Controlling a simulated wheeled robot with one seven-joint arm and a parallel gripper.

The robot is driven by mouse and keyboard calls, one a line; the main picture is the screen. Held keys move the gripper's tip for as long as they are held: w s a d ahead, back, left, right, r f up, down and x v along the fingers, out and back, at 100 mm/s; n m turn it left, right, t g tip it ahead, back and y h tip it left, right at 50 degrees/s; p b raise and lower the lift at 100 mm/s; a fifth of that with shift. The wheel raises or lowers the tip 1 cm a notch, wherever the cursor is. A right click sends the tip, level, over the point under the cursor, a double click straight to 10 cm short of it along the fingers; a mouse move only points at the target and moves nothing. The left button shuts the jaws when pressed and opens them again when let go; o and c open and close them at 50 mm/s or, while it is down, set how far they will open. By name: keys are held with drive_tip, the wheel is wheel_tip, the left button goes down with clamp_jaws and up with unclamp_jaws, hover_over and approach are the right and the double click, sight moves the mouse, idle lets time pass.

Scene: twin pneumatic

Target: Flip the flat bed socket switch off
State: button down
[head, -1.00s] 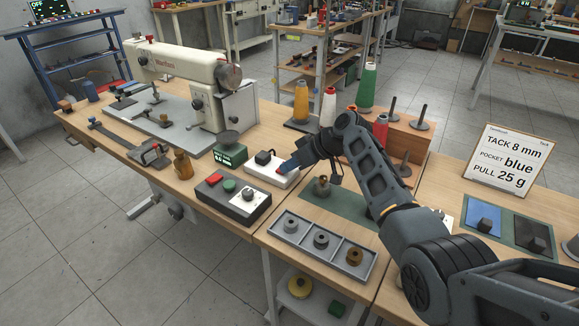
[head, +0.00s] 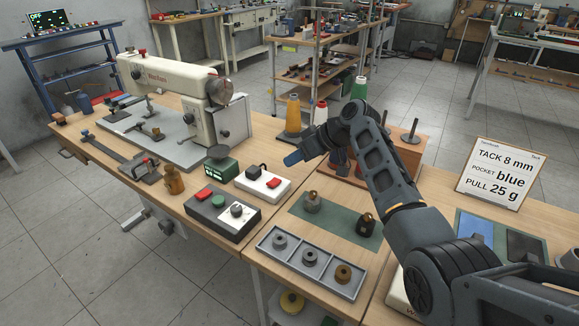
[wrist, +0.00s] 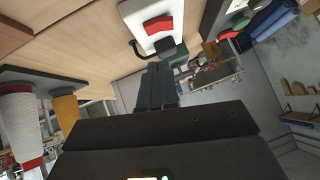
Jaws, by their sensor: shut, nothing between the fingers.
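The socket box (head: 250,187) is white, with a black plug (head: 253,171) and a red rocker switch (head: 273,183). It lies on the wooden table, right of the sewing machine's green-based stand. In the wrist view the box (wrist: 141,12) shows at the top, with the red switch (wrist: 158,25) and the black plug and cord. I cannot tell which way the rocker is tilted. The shut fingers (wrist: 155,68) also show in the wrist view.
A flat bed sewing machine (head: 175,92) stands left. A dark control box (head: 218,222) with red and green buttons lies in front of the socket. Nearby are a grey bobbin tray (head: 262,247), thread cones (head: 293,112) and a wooden stand (head: 405,160).

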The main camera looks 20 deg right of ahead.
drive_tip(key=v, duration=0.6)
drive_tip(key=shift+d+r, duration=0.25)
drive_tip(key=shift+d, duration=0.15)
